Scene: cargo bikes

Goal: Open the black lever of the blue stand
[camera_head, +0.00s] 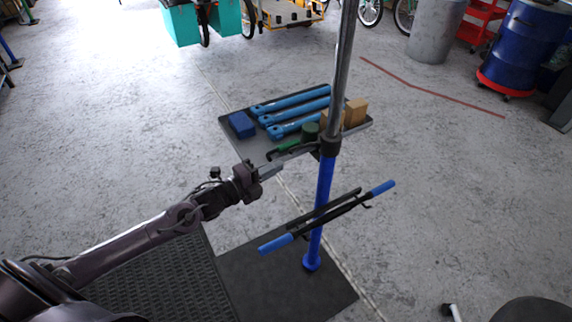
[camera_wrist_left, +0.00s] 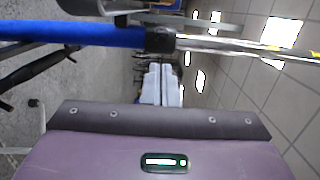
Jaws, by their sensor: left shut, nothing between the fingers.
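The blue stand (camera_head: 322,190) rises upright from its foot, with a chrome pole above it and a black collar (camera_head: 330,146) at the joint. My left gripper (camera_head: 270,170) is shut and empty, just left of the stand and slightly below the lever. I cannot tell whether it touches the lever. In the left wrist view the stand (camera_wrist_left: 70,32) lies sideways across the top, with the collar (camera_wrist_left: 160,40) near the middle. My right gripper is not in view.
A tray (camera_head: 232,122) behind the stand holds blue tools (camera_head: 290,104), a blue block (camera_head: 241,124) and wooden blocks (camera_head: 356,111). A bar with blue grips (camera_head: 383,187) crosses the lower stand. A dark mat (camera_head: 290,280) lies below. The floor to the right is mostly clear.

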